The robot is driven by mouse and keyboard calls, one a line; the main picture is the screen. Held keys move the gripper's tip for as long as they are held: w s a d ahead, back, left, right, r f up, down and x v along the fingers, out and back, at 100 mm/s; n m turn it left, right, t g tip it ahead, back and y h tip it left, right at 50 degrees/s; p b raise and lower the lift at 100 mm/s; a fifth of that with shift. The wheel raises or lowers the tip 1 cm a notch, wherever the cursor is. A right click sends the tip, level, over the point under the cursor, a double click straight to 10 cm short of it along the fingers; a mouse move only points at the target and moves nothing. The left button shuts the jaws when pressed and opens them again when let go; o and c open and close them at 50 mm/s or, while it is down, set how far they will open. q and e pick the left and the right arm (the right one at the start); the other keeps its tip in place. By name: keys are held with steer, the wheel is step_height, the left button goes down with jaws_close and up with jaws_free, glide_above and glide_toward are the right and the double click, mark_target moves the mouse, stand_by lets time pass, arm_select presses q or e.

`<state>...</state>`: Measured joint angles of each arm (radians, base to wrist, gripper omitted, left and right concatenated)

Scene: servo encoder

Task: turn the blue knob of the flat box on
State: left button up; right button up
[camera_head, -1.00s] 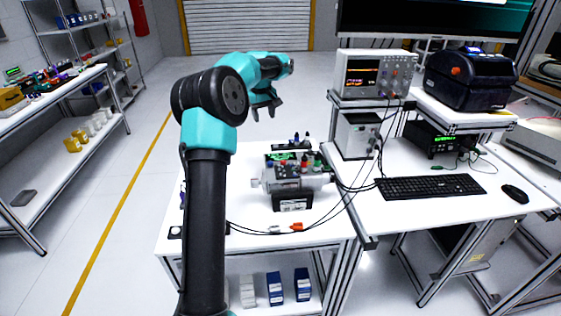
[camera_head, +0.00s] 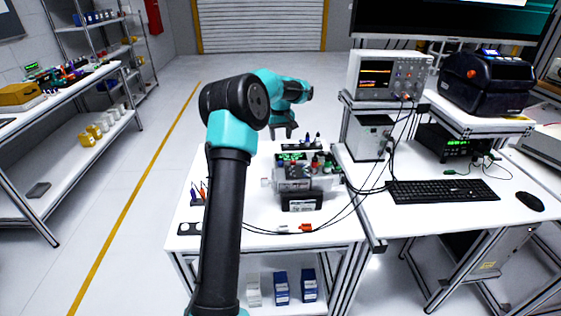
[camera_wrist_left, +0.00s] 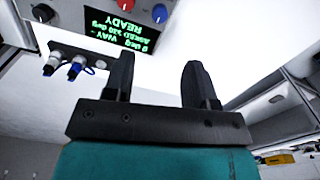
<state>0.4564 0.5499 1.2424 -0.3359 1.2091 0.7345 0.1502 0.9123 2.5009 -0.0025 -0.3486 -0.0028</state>
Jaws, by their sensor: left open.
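The flat box shows in the left wrist view by its dark display (camera_wrist_left: 125,32) with green text, upside down at the top. A blue knob (camera_wrist_left: 160,14) sits beside this display, with a red knob (camera_wrist_left: 127,4) nearby at the frame's top edge. In the head view, the green display (camera_head: 292,157) lies behind the grey machine, and the blue knob is too small to tell. My left gripper (camera_head: 284,135) is above the rear of the white table, fingers down. Its fingers (camera_wrist_left: 158,82) are apart and empty, clear of the knob. My right gripper is not in view.
A grey machine (camera_head: 303,181) with cables stands mid-table. Blue-capped plugs (camera_wrist_left: 75,68) stand on a strip close to the left gripper. Pens (camera_head: 200,190) stand at the table's left side. An oscilloscope (camera_head: 388,75) and keyboard (camera_head: 444,190) are on the right desk.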

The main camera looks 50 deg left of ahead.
mark_target(280, 162)
arm_select(q)
step_height(280, 162, down, 12)
steer(key=shift+f, duration=0.1)
stand_by(0.4)
steer(key=shift+c, duration=0.5)
steer(key=c, duration=0.8)
steer(key=shift+c, duration=0.2)
